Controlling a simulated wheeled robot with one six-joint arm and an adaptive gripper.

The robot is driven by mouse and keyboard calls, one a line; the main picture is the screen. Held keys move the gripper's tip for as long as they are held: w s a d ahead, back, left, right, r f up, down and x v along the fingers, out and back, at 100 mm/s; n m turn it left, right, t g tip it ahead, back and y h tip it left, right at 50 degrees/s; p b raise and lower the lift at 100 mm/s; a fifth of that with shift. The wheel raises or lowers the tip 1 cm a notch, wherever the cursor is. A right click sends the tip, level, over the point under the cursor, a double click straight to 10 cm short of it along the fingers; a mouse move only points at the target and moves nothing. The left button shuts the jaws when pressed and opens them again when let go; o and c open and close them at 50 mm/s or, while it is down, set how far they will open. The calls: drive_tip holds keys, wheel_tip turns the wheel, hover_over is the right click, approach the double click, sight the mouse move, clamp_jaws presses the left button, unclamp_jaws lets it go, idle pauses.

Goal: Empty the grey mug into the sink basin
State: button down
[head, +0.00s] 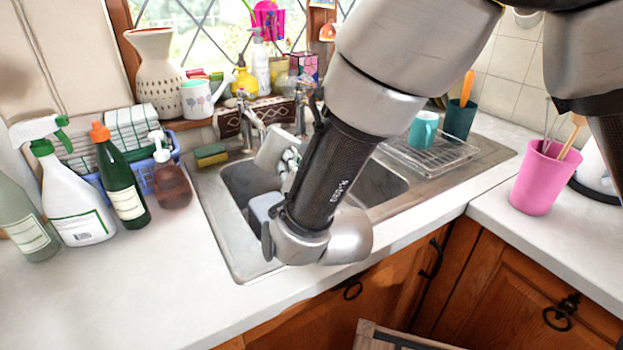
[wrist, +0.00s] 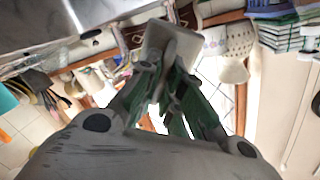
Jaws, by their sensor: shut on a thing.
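The grey mug (head: 271,149) is in the air above the left part of the sink basin (head: 237,178), near its back edge. It looks tilted in the head view; its inside and any contents are not visible. My gripper (head: 289,163) is shut on the mug, its fingers partly hidden behind my arm. In the wrist view the mug (wrist: 157,42) sits between the fingertips of my gripper (wrist: 170,72), and that picture is turned over. A pale block-like thing (head: 262,207) is in the basin below.
A yellow-green sponge (head: 211,155) lies on the sink's back left rim, near the tap (head: 247,118). Bottles, including a green one (head: 121,178), crowd the left counter. The front left counter is clear.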

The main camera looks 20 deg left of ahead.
drive_tip(key=shift+w+d+f+m, duration=0.15)
drive_tip(key=shift+w+d+m, duration=0.05)
drive_tip(key=shift+w+m, duration=0.1)
drive_tip(key=shift+d+f+m+g, duration=0.15)
drive_tip(key=shift+f+m, duration=0.2)
drive_tip(key=shift+m, duration=0.5)
drive_tip(key=shift+a+f+m+g, duration=0.15)
drive_tip(key=shift+f+m, duration=0.2)
drive_tip(key=shift+m, duration=0.5)
drive_tip(key=shift+w+d+f+m+y, duration=0.15)
drive_tip(key=shift+f+m, duration=0.15)
drive_tip(key=shift+m, duration=0.35)
drive_tip(key=shift+w+d+f+m+y, duration=0.15)
drive_tip(key=shift+f+m, duration=0.1)
drive_tip(key=shift+m, duration=0.4)
drive_tip(key=shift+w+d+f+m+g+p, duration=0.2)
drive_tip(key=shift+f+m, duration=0.15)
drive_tip(key=shift+f, duration=0.2)
drive_tip(key=shift+w+d+f+m+g+p, duration=0.1)
drive_tip(key=shift+w+d+f+m+p, duration=0.1)
drive_tip(key=shift+f+m, duration=0.25)
drive_tip(key=shift+w+d+r+m, duration=0.1)
drive_tip(key=shift+w+d+m, duration=0.05)
drive_tip(key=shift+m, duration=0.25)
drive_tip(key=shift+y+p, duration=0.4)
drive_tip(key=shift+p, duration=0.15)
drive_tip(key=shift+w+r+m+t+y+p, duration=0.2)
drive_tip(key=shift+m+t+y+p, duration=0.3)
drive_tip(key=shift+p, duration=0.3)
